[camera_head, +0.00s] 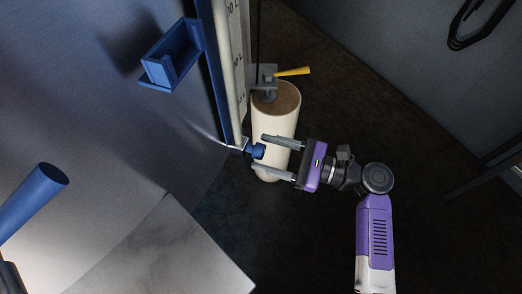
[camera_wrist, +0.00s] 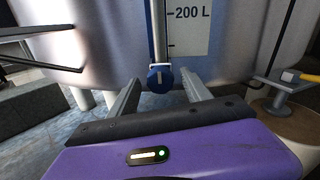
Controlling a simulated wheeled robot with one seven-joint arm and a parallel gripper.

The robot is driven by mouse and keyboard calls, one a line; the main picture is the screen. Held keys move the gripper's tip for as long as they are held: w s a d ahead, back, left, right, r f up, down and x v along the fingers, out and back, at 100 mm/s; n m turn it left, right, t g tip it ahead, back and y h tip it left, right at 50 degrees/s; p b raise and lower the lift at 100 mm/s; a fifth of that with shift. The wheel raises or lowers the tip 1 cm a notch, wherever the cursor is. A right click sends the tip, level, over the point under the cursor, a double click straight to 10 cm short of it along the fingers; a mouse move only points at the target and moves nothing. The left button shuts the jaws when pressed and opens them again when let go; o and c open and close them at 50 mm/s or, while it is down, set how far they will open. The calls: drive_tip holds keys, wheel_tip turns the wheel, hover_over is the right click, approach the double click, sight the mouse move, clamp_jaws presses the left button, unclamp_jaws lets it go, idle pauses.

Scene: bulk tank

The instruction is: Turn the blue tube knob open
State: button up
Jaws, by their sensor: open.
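The blue tube knob (camera_head: 256,151) sits at the bottom of the level tube on the tank's side. In the wrist view the knob (camera_wrist: 160,79) is round and blue with a pale mark on its face. My gripper (camera_head: 271,156) is open, with its fingers pointing left toward the knob. In the wrist view my gripper (camera_wrist: 161,84) has one finger on each side of the knob. I see no finger touching it. The tube (camera_wrist: 159,30) rises from the knob beside a white scale (camera_wrist: 188,30) marked 200 L.
The large metal tank (camera_head: 110,100) fills the left, with a blue bracket (camera_head: 173,54) on its wall. A cream cylinder (camera_head: 278,110) stands behind my gripper, with a yellow-handled valve (camera_head: 292,71) above it. Dark floor (camera_head: 310,235) lies open around my arm.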

drive_tip(key=shift+x, duration=0.95)
drive_tip(key=shift+c, duration=0.5)
clamp_jaws()
